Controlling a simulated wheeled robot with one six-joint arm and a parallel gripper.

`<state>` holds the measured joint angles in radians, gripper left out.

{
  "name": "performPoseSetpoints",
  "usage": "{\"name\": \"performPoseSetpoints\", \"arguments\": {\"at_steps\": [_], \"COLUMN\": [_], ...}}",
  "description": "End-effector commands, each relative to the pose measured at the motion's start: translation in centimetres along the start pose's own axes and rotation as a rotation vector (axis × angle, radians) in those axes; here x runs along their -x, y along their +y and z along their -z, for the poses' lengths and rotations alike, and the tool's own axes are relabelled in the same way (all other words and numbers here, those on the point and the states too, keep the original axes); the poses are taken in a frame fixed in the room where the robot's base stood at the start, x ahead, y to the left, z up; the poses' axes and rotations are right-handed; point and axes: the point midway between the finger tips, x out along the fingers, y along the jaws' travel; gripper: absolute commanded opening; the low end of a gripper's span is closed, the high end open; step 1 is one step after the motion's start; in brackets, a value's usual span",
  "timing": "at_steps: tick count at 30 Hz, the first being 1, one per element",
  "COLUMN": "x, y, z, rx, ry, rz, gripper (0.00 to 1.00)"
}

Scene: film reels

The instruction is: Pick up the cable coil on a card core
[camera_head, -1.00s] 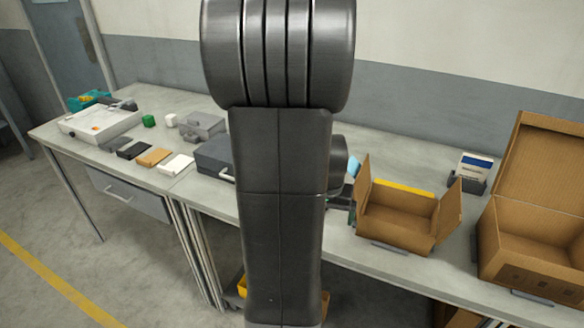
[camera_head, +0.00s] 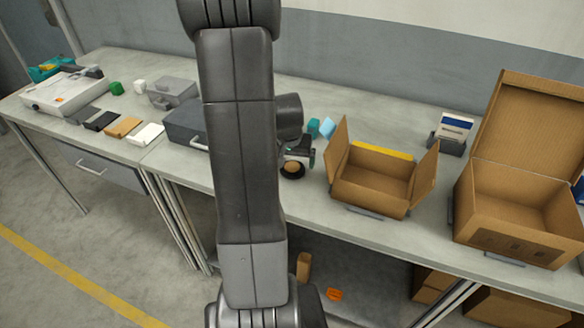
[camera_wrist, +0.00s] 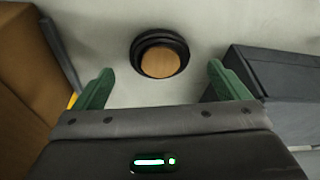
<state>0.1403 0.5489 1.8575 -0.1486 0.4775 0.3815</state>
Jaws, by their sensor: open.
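The cable coil (camera_wrist: 159,54) is a black ring around a round tan card core. It lies flat on the grey table in the wrist view, ahead of my fingers and roughly centred between them. My gripper (camera_wrist: 161,80) has two green fingers, spread wide with nothing between them. In the head view the coil (camera_head: 292,170) sits on the table between the dark grey case and the small open cardboard box. My gripper (camera_head: 300,155) is just above or behind it there, partly hidden by my arm.
The dark case (camera_head: 187,125) stands left of the coil, the small open cardboard box (camera_head: 372,180) right of it. A larger open box (camera_head: 515,215) is farther right. Teal and light-blue items (camera_head: 322,127) lie behind the coil. Bare table (camera_head: 315,205) is in front.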

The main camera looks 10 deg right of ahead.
Motion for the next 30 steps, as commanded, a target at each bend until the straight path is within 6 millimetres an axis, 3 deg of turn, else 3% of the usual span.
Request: {"name": "performPoseSetpoints", "arguments": {"at_steps": [7,17,25,30], "x": [-2.7,-3.2,-3.2,-3.2], "y": [0.0,0.0,0.0,0.0], "z": [0.1,0.1,0.1,0.1], "rx": [0.001,0.000,0.001,0.001], "ry": [-0.002,0.000,0.000,0.001], "rz": [-0.001,0.000,0.000,0.000], "gripper": [0.95,0.95,0.46,0.44]}}
